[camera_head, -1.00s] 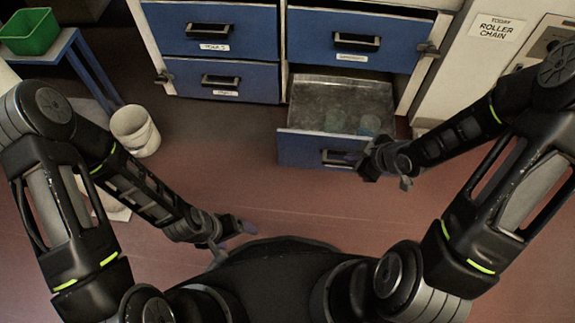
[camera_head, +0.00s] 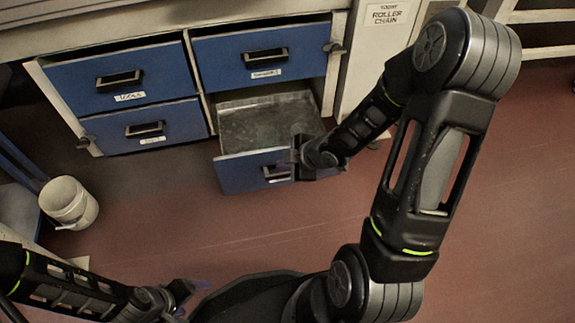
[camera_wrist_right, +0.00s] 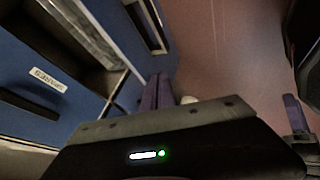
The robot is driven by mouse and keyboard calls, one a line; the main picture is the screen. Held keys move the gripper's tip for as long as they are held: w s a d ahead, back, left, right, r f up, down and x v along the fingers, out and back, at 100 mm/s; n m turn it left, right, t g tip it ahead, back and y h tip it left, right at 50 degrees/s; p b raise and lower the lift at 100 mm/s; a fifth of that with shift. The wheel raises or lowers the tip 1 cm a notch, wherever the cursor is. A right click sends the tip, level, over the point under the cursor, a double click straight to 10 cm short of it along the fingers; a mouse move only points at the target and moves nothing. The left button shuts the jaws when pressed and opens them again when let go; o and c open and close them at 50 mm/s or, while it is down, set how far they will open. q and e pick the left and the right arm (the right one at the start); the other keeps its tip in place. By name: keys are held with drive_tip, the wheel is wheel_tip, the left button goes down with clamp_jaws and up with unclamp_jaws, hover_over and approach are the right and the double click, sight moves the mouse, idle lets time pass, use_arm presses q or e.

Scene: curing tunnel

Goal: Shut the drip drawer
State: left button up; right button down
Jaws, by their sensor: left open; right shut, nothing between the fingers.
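The drip drawer (camera_head: 240,176) is the lower right drawer of the blue-fronted cabinet. It stands pulled out, its grey metal inside (camera_head: 265,122) in view, with a black handle on its front. My right gripper (camera_head: 286,164) is shut and empty at the right part of the drawer front, close to the handle; I cannot tell whether they touch. In the right wrist view its purple fingers (camera_wrist_right: 158,92) are together beside the blue drawer front. My left gripper (camera_head: 186,290) is open and empty, low over the floor, well away from the drawer.
Other blue drawers, upper right (camera_head: 262,58), upper left (camera_head: 120,80) and lower left (camera_head: 150,127), surround the opening. A white bucket (camera_head: 68,202) stands on the floor at left beside a blue-legged table. The red-brown floor before the drawer is clear.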

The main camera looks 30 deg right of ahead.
sight(264, 159)
use_arm(q)
drive_tip(key=shift+w+f+b, duration=0.15)
drive_tip(key=shift+f+b, duration=0.4)
drive_tip(key=shift+f, duration=0.35)
drive_tip(key=shift+w+f+b, duration=0.15)
drive_tip(key=shift+f+b, duration=0.4)
drive_tip(key=shift+f, duration=0.3)
use_arm(e)
drive_tip(key=shift+w+f, duration=0.8)
drive_tip(key=shift+w, duration=0.4)
drive_tip(key=shift+w+f, duration=0.8)
drive_tip(key=shift+w, duration=0.4)
drive_tip(key=shift+w+f, duration=0.8)
drive_tip(key=shift+w, duration=0.4)
